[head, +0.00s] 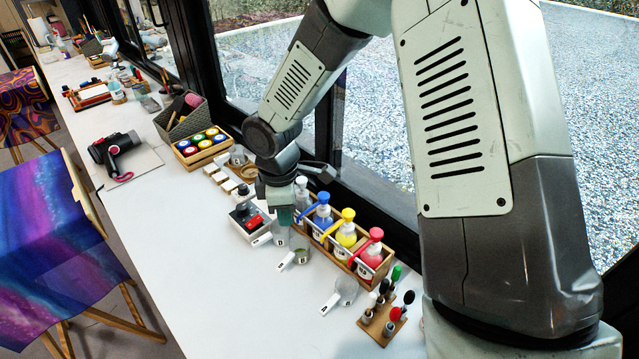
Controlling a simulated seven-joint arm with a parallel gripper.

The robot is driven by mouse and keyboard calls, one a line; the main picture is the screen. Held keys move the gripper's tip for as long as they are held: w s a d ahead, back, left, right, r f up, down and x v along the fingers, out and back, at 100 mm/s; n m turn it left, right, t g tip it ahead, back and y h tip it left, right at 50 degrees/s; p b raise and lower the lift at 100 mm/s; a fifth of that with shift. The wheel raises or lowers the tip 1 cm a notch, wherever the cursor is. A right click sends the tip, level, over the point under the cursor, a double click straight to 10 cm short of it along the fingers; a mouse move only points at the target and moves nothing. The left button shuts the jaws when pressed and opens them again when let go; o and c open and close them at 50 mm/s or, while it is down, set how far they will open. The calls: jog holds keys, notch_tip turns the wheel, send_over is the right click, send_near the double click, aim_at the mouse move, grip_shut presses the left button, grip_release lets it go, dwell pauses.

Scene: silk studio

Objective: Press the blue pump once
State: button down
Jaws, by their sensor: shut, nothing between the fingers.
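The blue pump bottle (322,212) stands upright in a wooden rack (345,268), between a clear pump bottle (301,192) and a yellow one (346,232). A red pump bottle (371,256) is at the rack's near right end. The blue pump's head and spout show in full, with the spout pointing left. My gripper (284,216) points down just left of the rack, beside the clear bottle and left of the blue pump. Its fingers are shut and empty. I see no contact with the blue pump.
Small white-handled cups (298,257) lie in front of the rack. A device with a red switch (247,218) stands left of my gripper. Paint jars (202,140) are farther back. The front tabletop is clear.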

jog(key=w+d+r+m, duration=0.1)
jog(key=w+d+m, duration=0.1)
jog(key=m, duration=0.8)
jog(key=w+d+r+m, duration=0.1)
jog(key=w+d+m, duration=0.1)
jog(key=m, duration=0.8)
jog(key=w+d+r+m, duration=0.1)
jog(key=w+d+m, duration=0.1)
jog(key=m, duration=0.9)
jog(key=shift+w+d+r, duration=0.15)
jog(key=shift+d+r, duration=0.2)
jog(key=shift+d, duration=0.05)
jog(key=m, duration=0.4)
jog(key=w+d+r+m, duration=0.1)
jog(key=m, duration=0.1)
jog(key=shift+d+f, duration=0.1)
jog(key=shift+f, duration=0.05)
jog(key=shift+f, duration=0.1)
